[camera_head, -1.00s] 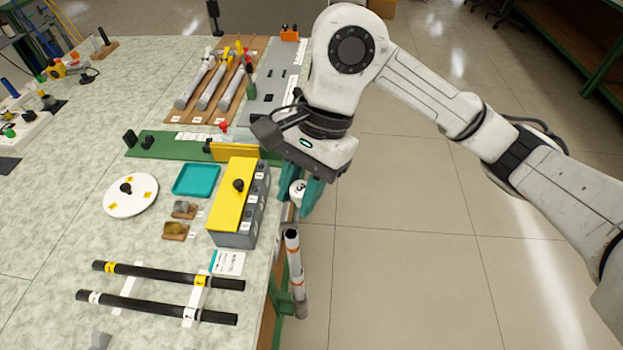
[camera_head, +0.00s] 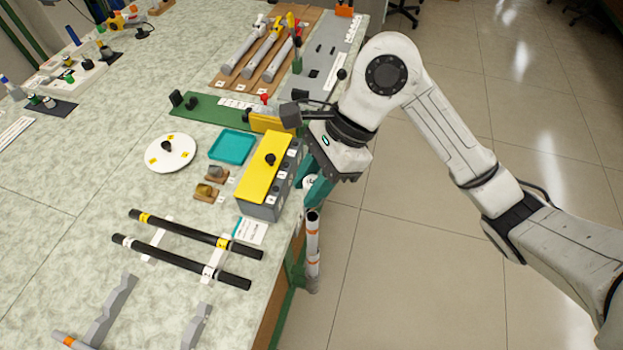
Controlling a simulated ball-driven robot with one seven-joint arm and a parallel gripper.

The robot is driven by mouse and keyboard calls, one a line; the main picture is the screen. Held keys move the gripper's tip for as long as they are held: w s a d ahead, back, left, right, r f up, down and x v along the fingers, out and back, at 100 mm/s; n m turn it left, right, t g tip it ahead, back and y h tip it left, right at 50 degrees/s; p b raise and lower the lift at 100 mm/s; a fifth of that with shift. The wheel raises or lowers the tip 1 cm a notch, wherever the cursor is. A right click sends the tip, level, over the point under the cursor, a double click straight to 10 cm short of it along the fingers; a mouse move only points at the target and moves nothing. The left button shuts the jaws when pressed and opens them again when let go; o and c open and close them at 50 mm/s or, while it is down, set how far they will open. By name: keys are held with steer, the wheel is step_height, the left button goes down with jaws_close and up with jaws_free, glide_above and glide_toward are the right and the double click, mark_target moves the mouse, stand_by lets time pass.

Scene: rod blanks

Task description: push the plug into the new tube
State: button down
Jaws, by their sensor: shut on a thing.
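My gripper (camera_head: 317,188), with teal fingers, points down at the right edge of the bench, beside the yellow-topped grey box. It is shut on a small white round piece (camera_head: 309,182) with a dark mark. I cannot tell for sure whether this is the plug; the fingers hide much of it. A pale tube with orange bands (camera_head: 313,246) stands nearly upright off the bench edge, its dark open end up. In the picture the gripper is just above this end; I cannot tell whether the held piece touches it.
The grey box with a yellow top (camera_head: 263,170) stands close left of my gripper. Two black rods (camera_head: 190,235) lie on white strips. A teal tray (camera_head: 232,145), a white disc (camera_head: 170,153) and grey notched supports (camera_head: 112,310) are on the bench. Open floor lies right.

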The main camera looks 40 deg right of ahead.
steer(key=shift+f+b, duration=0.2)
steer(key=shift+b, duration=0.35)
steer(key=shift+f+b, duration=0.25)
steer(key=shift+b, duration=0.2)
steer(key=b, duration=0.6)
glide_above(307, 221)
steer(key=d, duration=0.1)
step_height(307, 221, down, 5)
steer(key=shift+r, duration=0.1)
steer(key=shift+b, duration=2.05)
stand_by(0.5)
steer(key=shift+f+b, duration=2.1)
steer(key=shift+b, duration=0.8)
steer(key=c, duration=0.8)
jaws_free()
steer(key=shift+o, duration=0.2)
steer(key=shift+d, duration=0.1)
